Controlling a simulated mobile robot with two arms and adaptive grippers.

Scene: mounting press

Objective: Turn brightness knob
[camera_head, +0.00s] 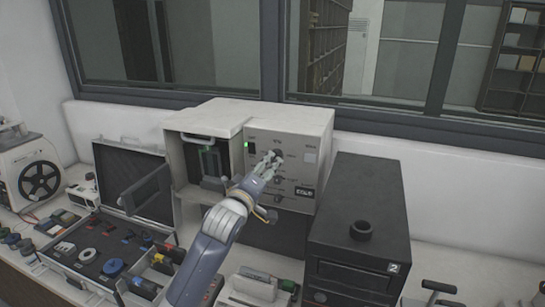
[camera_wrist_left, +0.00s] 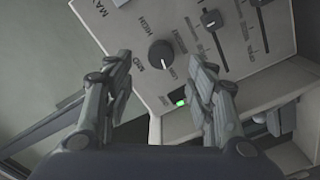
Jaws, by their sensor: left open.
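A grey press unit with a pale control panel (camera_head: 310,150) stands against the wall below the window. In the left wrist view a round dark knob (camera_wrist_left: 161,54) with a light pointer mark sits on this panel, with printed labels around it. My left gripper (camera_head: 271,161) is in front of the panel and covers part of it in the head view. In the left wrist view the gripper (camera_wrist_left: 160,75) is open and empty, with the knob showing between and beyond its fingertips. I see no contact with the knob. My right gripper is not in view.
Slider controls (camera_wrist_left: 212,20) sit beside the knob, and a green light (camera_wrist_left: 181,102) glows nearby. A black box (camera_head: 358,210) marked 2 stands right of the press. An open tool case (camera_head: 130,185) lies to the left.

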